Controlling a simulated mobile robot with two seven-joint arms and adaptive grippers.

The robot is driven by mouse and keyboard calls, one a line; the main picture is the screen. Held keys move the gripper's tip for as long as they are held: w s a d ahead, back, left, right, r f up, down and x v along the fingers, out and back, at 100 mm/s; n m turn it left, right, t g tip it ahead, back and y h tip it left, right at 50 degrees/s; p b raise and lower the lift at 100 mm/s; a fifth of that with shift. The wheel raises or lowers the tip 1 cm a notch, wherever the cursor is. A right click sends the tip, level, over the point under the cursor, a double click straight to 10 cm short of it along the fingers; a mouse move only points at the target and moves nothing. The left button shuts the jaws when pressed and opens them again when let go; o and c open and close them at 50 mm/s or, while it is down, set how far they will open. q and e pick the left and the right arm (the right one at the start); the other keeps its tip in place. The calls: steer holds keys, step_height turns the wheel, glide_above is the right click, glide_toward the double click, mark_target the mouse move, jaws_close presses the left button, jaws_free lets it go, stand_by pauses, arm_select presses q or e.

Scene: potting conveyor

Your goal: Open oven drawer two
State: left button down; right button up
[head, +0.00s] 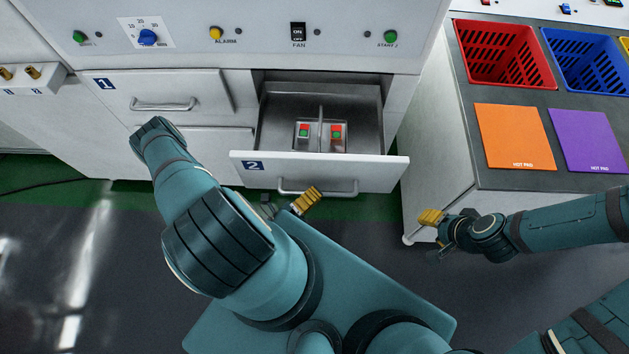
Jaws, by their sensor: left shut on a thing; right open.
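Oven drawer two (222,163), a white-fronted drawer with a blue "2" label, is pulled out of the oven, and its metal inside shows. Two small items with red and green tops (304,131) (337,133) lie inside, one on each side of a divider. The drawer's bar handle (345,189) is on its front. My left gripper (302,202), with yellow finger pads, is at the left part of this handle and shut on it; my arm partly hides the gripper. My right gripper (432,221) is open and empty, to the right of the drawer, apart from it.
Drawer one (200,88) above left is closed. The control panel (265,40) has coloured buttons and a fan switch. On the counter at right are a red basket (505,55), a blue basket (590,62), an orange hot pad (514,137) and a purple one (588,140).

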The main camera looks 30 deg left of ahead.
arm_select(q)
steer(key=shift+d+r, duration=0.15)
steer(key=c, duration=1)
jaws_free()
steer(key=shift+s, duration=0.15)
steer(key=v, duration=1.2)
